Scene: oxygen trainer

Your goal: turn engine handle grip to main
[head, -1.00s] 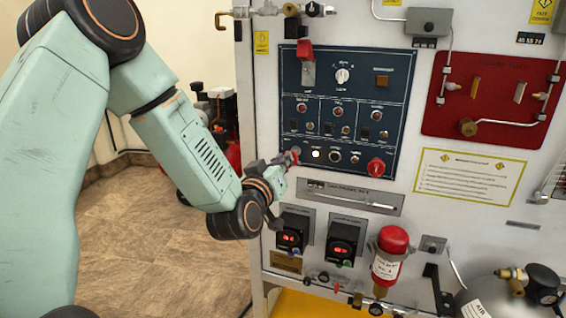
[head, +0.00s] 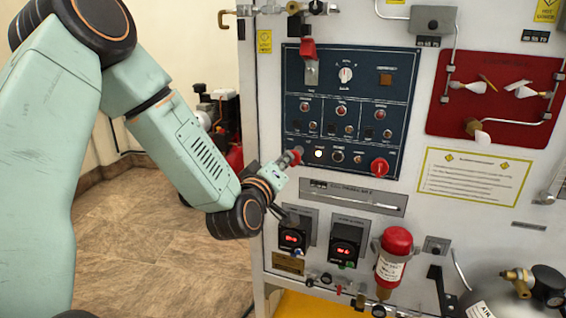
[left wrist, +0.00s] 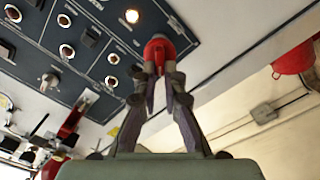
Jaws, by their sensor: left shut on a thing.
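The engine handle grip appears to be the red grip (head: 296,156) at the lower left of the dark blue control panel (head: 330,186). My left gripper (head: 288,161) reaches it from the left and is shut on it. In the left wrist view the same red grip (left wrist: 158,47) sits between the two closed fingertips (left wrist: 161,72), close to the panel face. The fingers hide part of it, and I cannot read its label or its setting. My right gripper is not in view.
Another red knob (head: 380,167) is at the panel's lower right, and a red switch guard (head: 308,49) at its top. Two digital gauges (head: 346,243) and a red-topped cylinder (head: 393,252) are below. A red valve panel (head: 508,100) is at right.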

